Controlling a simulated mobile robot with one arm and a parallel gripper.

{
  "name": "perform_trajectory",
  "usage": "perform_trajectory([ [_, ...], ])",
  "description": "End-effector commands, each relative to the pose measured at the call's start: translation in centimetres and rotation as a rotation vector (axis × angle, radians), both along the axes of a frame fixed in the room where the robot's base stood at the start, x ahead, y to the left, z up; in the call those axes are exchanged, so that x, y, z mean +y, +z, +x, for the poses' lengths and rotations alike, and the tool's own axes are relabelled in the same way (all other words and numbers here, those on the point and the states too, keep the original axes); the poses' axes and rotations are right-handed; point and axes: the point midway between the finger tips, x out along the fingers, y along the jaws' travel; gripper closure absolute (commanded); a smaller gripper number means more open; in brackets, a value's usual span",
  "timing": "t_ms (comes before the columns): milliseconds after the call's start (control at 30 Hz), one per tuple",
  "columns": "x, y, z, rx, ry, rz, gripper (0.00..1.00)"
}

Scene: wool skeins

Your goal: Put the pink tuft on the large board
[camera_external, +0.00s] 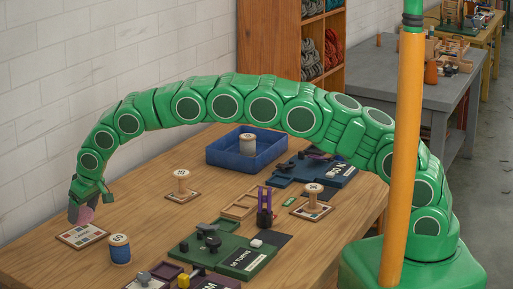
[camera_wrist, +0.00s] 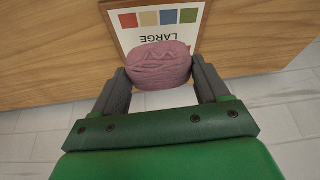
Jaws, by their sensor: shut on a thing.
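The pink tuft (camera_wrist: 158,66) is a rounded, creased lump between the two grey fingers of my gripper (camera_wrist: 158,72), which is shut on it. In the external view, the pink tuft (camera_external: 86,214) shows at the tip of my gripper (camera_external: 80,207), at the far left of the table. The large board (camera_external: 80,238) lies flat just below it. In the wrist view, the large board (camera_wrist: 127,40) shows the word LARGE and coloured squares; the tuft covers part of it. I cannot tell whether the tuft touches the board.
A blue-wound spool (camera_external: 120,250) stands close to the right of the board. A wooden spool (camera_external: 183,184) on a small board stands farther back. A blue tray (camera_external: 222,158), a green board (camera_external: 214,249) and a purple holder (camera_external: 265,212) occupy the middle. The table's left edge is near.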

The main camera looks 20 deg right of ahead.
Motion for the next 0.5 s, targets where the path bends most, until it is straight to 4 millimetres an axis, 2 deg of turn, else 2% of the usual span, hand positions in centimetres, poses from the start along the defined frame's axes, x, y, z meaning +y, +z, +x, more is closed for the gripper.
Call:
perform_trajectory([
  [500, 0.9, -1.8, 0.6, 0.002, -0.001, -0.004, 0.53],
])
